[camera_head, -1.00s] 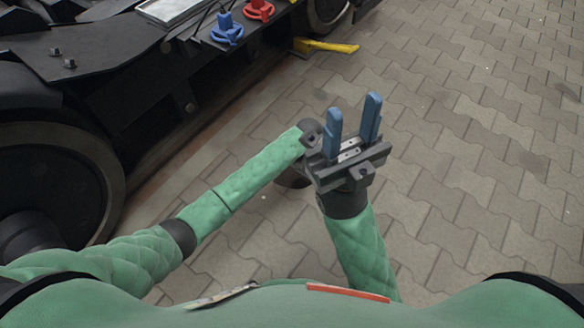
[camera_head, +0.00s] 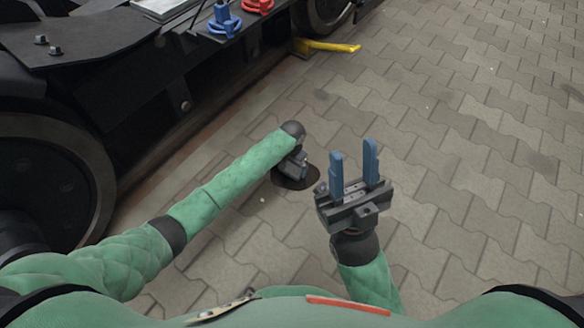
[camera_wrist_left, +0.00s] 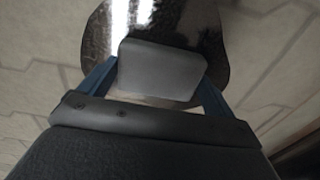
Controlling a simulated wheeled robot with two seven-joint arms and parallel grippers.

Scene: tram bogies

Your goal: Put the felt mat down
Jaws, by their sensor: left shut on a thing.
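The felt mat (camera_wrist_left: 160,68) shows in the left wrist view as a plain grey block between two blue fingers. My left gripper (camera_wrist_left: 154,88) is shut on it. In the head view my left gripper (camera_head: 291,163) points down over a dark round patch (camera_head: 312,182) on the paving; its fingers and the mat cannot be made out there. In the wrist view the dark glossy patch (camera_wrist_left: 98,45) lies behind the mat; whether mat and ground touch cannot be told. My right gripper (camera_head: 354,160) is open and empty, its blue fingers apart and pointing up the picture.
A dark bogie with a large wheel (camera_head: 50,180) stands at the left. A blue fitting (camera_head: 224,20) and a red fitting (camera_head: 258,5) sit on it. A yellow piece (camera_head: 330,46) lies near its edge. The paving (camera_head: 480,150) at the right is clear.

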